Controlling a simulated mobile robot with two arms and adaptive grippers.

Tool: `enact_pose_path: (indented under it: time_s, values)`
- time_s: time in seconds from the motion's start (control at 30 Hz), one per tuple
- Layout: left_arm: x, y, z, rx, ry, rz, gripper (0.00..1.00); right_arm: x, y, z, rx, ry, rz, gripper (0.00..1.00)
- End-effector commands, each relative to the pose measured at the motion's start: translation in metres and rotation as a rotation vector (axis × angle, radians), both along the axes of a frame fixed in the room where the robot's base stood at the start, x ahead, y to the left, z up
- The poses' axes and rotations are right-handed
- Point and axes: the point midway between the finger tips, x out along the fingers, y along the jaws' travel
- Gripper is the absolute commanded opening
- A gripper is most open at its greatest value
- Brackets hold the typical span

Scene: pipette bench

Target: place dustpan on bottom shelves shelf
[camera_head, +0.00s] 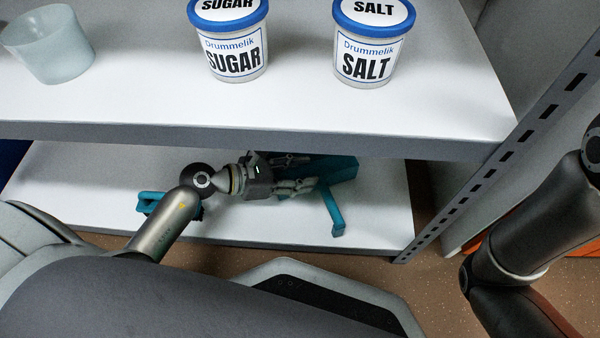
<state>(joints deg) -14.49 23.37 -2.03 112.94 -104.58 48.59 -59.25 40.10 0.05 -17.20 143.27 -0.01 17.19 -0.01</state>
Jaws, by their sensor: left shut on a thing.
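The teal dustpan (338,170) is over the bottom shelf (382,205), partly under the front edge of the shelf above. My left gripper (298,186) is shut on the dustpan, with the arm reaching in from the left. A teal bar of it extends down toward the shelf's front edge. The upper shelf hides its back part, and I cannot tell whether it touches the shelf board. My right arm shows at the right edge, but its gripper is out of view.
Another teal piece (150,203) shows behind my left arm on the bottom shelf; I cannot tell what it is. The upper shelf (300,110) holds a sugar tub (232,45), a salt tub (370,50) and a translucent cup (50,45). A slotted upright (510,140) stands at the right.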

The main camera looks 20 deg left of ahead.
Motion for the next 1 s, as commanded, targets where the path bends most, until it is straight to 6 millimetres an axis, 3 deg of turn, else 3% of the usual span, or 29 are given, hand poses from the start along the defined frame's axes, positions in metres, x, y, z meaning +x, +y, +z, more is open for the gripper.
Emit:
enact_pose_path:
  time_s: [0.73,0.77,0.93,1.0]
  values:
    - [0.000,0.000,-0.013,-0.001,0.000,-0.001,0.05,0.000,0.000,-0.009,0.000,0.000,0.001,0.36]
    - [0.000,0.000,-0.011,-0.001,0.000,-0.001,0.41,0.000,0.000,-0.008,0.000,0.000,0.001,0.36]
    - [0.000,0.000,-0.011,-0.001,-0.001,0.000,0.63,0.000,0.000,-0.008,0.000,0.000,0.000,0.36]
    - [0.000,0.000,-0.011,0.000,0.000,0.000,0.63,0.000,0.000,-0.008,0.000,0.000,0.000,0.36]
